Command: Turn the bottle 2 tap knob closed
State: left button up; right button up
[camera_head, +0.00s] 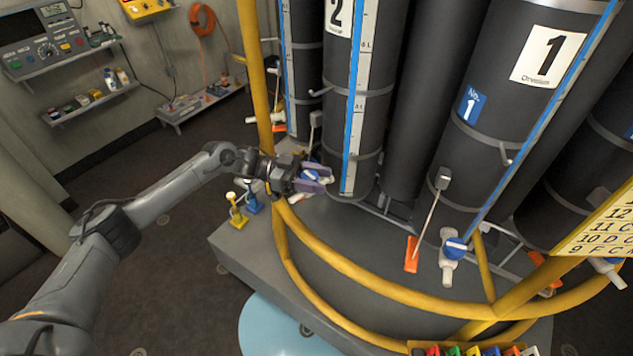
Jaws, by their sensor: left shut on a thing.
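Bottle 2 (371,100) is a tall dark cylinder with a white "2" label and a blue-edged scale strip, standing at the back centre. Its tap knob (309,176) is blue and sits low at the bottle's left foot, partly hidden by my gripper. My left gripper (318,179) comes in from the left and is shut on the knob, with its purple-grey fingers on either side of it. My right gripper is not in view.
A yellow rail (374,289) curves in front of the bottles. Bottle 1 (513,110) stands at right with its own blue-knobbed tap (454,249). A small yellow valve (236,211) stands on the grey plinth (240,247). Shelves (95,103) line the left wall.

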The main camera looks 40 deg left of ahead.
pick_arm(q)
jog(key=o, duration=1)
jog(key=shift+d, duration=0.1)
jog(key=shift+c, duration=0.2)
jog(key=shift+s+a, duration=0.1)
jog(key=shift+a, duration=0.35)
jog(key=b+v, duration=0.1)
jog(key=v, duration=0.9)
jog(key=shift+f, duration=0.1)
